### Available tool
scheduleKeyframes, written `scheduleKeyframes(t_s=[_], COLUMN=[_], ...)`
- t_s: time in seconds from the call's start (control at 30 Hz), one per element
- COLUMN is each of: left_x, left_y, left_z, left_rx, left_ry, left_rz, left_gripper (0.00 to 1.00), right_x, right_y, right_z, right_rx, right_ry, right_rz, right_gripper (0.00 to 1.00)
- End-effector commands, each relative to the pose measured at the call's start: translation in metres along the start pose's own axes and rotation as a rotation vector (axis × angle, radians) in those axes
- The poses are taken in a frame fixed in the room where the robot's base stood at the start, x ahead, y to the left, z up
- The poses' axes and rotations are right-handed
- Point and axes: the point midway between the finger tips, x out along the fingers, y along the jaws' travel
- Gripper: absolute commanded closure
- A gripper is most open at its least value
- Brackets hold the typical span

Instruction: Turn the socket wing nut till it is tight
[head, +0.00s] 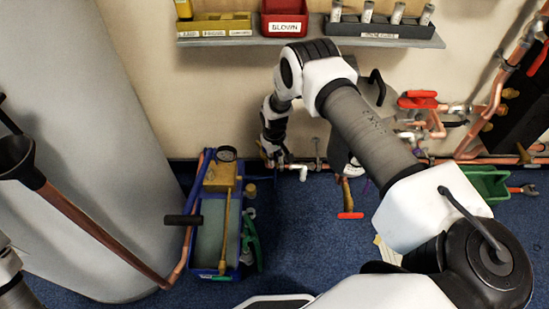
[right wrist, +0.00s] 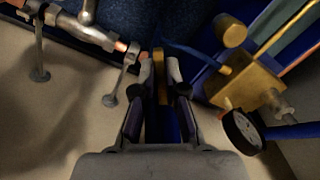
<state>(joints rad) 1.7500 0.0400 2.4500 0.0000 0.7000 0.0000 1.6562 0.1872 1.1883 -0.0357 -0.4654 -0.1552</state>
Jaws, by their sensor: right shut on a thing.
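My right gripper (head: 272,158) is low by the wall, at the left end of the copper pipe run (head: 330,166). In the right wrist view its two fingers (right wrist: 161,72) are closed on a narrow brass-coloured piece, which I take to be the socket wing nut (right wrist: 159,58). The fingers hide most of it, so its turn angle and seating cannot be told. The pipe's end with a grey metal fitting (right wrist: 98,36) lies just left of the fingers. In the head view the wing nut is too small to make out. My left gripper is not in view.
A blue test pump (head: 210,262) with a brass block (right wrist: 250,85) and a round gauge (head: 226,153) stands close beside the gripper. A grey cylinder (head: 90,130) fills the left. A shelf (head: 310,42) with bins hangs above. Blue floor in front is partly clear.

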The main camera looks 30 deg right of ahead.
Motion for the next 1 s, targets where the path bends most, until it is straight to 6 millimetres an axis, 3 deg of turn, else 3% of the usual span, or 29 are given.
scheduleKeyframes(t_s=[0.13, 0.2, 0.23, 0.5, 0.63, 1.0], left_x=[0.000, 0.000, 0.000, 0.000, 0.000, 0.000], left_y=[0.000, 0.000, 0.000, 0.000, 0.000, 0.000], left_z=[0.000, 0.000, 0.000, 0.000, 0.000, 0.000], left_rx=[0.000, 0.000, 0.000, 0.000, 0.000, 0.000], left_ry=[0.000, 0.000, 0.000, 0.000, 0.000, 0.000], left_rz=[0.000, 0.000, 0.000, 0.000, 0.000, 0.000], left_gripper=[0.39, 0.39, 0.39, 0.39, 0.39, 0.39], right_x=[-0.001, -0.001, -0.001, -0.001, -0.010, -0.097], right_y=[0.001, 0.001, 0.001, 0.000, 0.000, 0.001], right_z=[-0.002, -0.002, -0.002, -0.001, -0.001, -0.001], right_rx=[0.003, 0.003, 0.003, 0.000, 0.000, 0.001], right_ry=[0.007, 0.007, 0.006, 0.001, 0.003, 0.004], right_rz=[0.001, 0.001, 0.001, 0.000, -0.001, -0.001], right_gripper=[1.00, 0.71, 0.64, 0.64, 0.64, 0.64])
